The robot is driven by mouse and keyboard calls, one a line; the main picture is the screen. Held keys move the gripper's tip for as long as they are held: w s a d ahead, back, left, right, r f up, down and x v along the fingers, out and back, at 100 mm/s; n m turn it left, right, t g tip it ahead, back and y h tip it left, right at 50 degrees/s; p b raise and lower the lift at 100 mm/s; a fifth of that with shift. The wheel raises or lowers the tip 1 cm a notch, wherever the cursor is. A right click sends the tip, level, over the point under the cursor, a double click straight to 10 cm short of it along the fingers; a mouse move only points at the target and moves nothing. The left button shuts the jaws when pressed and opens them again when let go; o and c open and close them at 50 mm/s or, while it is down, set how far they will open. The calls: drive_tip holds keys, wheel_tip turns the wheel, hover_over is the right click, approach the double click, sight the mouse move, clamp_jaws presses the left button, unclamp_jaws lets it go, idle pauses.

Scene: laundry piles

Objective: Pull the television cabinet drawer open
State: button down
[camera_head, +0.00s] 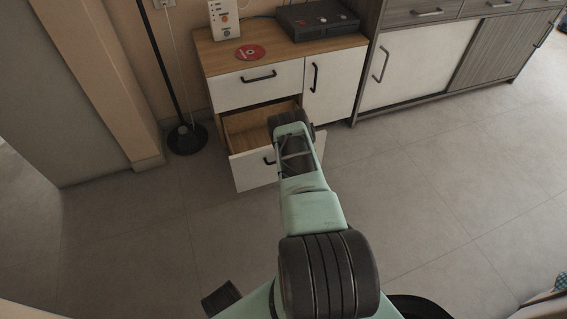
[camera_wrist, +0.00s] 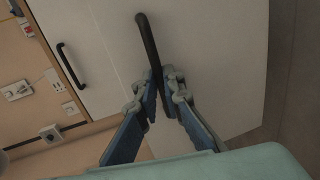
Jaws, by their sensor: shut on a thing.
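The television cabinet (camera_head: 208,62) is a low wooden unit with white fronts and black handles. Its lower drawer (camera_head: 250,172) is pulled out, and its bare wooden inside shows in the head view. My gripper (camera_wrist: 160,80) is shut on the black drawer handle (camera_wrist: 147,35), near one end of it, in the wrist view. The white drawer front also shows there (camera_wrist: 215,50). In the head view my arm hides the gripper's fingers and the right part of the drawer. The upper drawer (camera_head: 235,90) and the door beside it (camera_head: 335,85) are shut.
A red disc (camera_head: 250,52), a white device (camera_head: 224,18) and a black box (camera_head: 318,20) sit on the cabinet top. A black lamp stand (camera_head: 187,138) stands to the left. A grey sideboard (camera_head: 420,60) stands to the right. The tiled floor (camera_head: 450,190) is clear at right.

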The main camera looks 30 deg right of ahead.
drive_tip(key=shift+s, duration=0.25)
drive_tip(key=c, duration=2)
unclamp_jaws()
drive_tip(key=shift+c, duration=0.2)
drive_tip(key=o, duration=0.7)
drive_tip(key=r, duration=0.8)
drive_tip(key=shift+w+r, duration=0.15)
drive_tip(key=shift+w, duration=0.05)
drive_tip(key=shift+s+r, duration=0.1)
drive_tip(key=shift+r, duration=0.5)
drive_tip(key=c, duration=0.7)
drive_tip(key=shift+s+r, duration=0.1)
drive_tip(key=shift+r, duration=0.25)
